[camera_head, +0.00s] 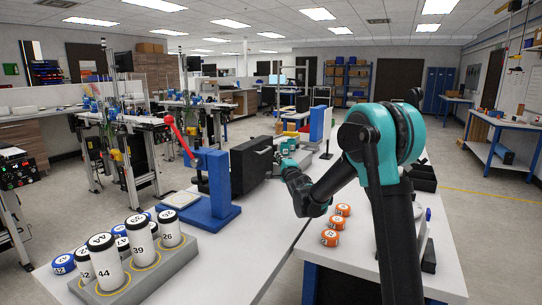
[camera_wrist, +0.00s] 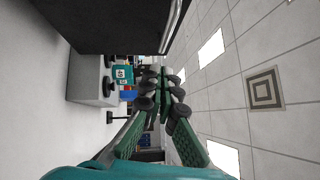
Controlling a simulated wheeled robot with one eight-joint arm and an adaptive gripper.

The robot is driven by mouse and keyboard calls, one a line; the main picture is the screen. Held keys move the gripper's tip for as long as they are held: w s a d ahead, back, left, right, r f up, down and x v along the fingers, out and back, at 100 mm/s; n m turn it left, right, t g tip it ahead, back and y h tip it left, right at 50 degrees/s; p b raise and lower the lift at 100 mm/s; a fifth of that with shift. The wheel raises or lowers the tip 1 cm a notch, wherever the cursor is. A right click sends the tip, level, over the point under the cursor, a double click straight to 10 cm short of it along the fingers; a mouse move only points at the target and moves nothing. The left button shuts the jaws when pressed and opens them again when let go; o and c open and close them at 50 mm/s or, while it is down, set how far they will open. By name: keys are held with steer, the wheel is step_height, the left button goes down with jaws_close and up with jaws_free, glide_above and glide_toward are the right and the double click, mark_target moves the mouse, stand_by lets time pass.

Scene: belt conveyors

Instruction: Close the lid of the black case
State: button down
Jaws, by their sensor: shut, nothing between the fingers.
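The black case (camera_head: 251,167) stands on the white table, behind the blue press. A tall dark face and the top edge show, but I cannot tell how far its lid is open. In the wrist view a dark flat side of the case (camera_wrist: 95,22) fills the upper left. My gripper (camera_wrist: 163,92) is shut and empty, with its fingers together. In the head view it is small beside the right side of the case and partly hidden by my wrist. I see no clear contact with the case.
A blue press with a red handle (camera_head: 212,185) stands in front of the case. A grey rack (camera_head: 165,268) with numbered white cylinders is at the front left. Orange discs (camera_head: 330,238) lie near my arm. Bare white tabletop (camera_head: 262,225) lies between.

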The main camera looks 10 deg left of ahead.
steer(key=shift+w+a+r, duration=0.1)
steer(key=shift+w+a, duration=0.1)
steer(key=shift+a, duration=0.35)
steer(key=shift+w+a+r, duration=0.15)
steer(key=shift+a, duration=0.45)
steer(key=shift+w+a+r, duration=0.1)
steer(key=shift+w+a, duration=0.1)
steer(key=shift+a, duration=0.35)
steer(key=shift+a+r, duration=0.1)
